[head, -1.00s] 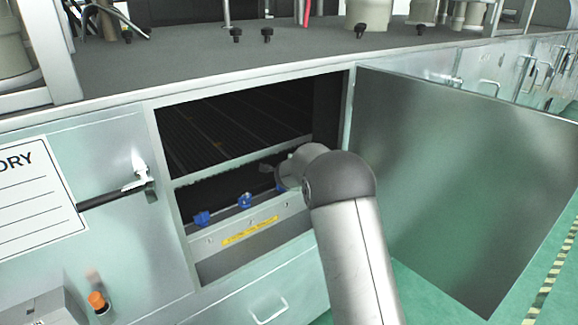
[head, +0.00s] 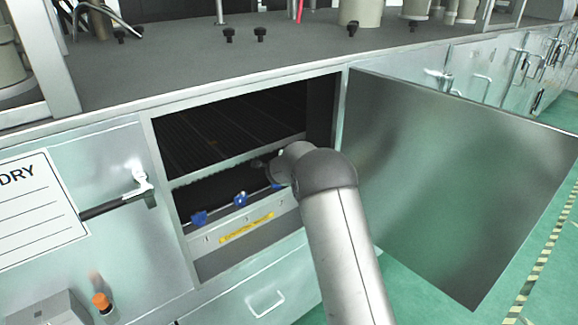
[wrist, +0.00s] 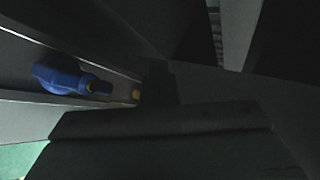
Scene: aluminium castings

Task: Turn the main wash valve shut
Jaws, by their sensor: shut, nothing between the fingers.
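Blue valve handles sit in a row along the panel inside the open cabinet: one at the left (head: 199,218), one in the middle (head: 240,199), and one at the right (head: 277,186), partly covered by my arm. I cannot tell which is the main wash valve. In the wrist view one blue handle (wrist: 62,76) lies left of my gripper (wrist: 158,72), apart from it. My gripper is shut and empty, a dark shape inside the cabinet opening. In the head view it is small and dark, mostly hidden by my wrist.
The open cabinet door (head: 450,180) stands right of my arm. A yellow label strip (head: 246,228) is on the panel below the handles. A crossbar (head: 240,160) spans the opening above them. A dark bench top (head: 270,65) is overhead.

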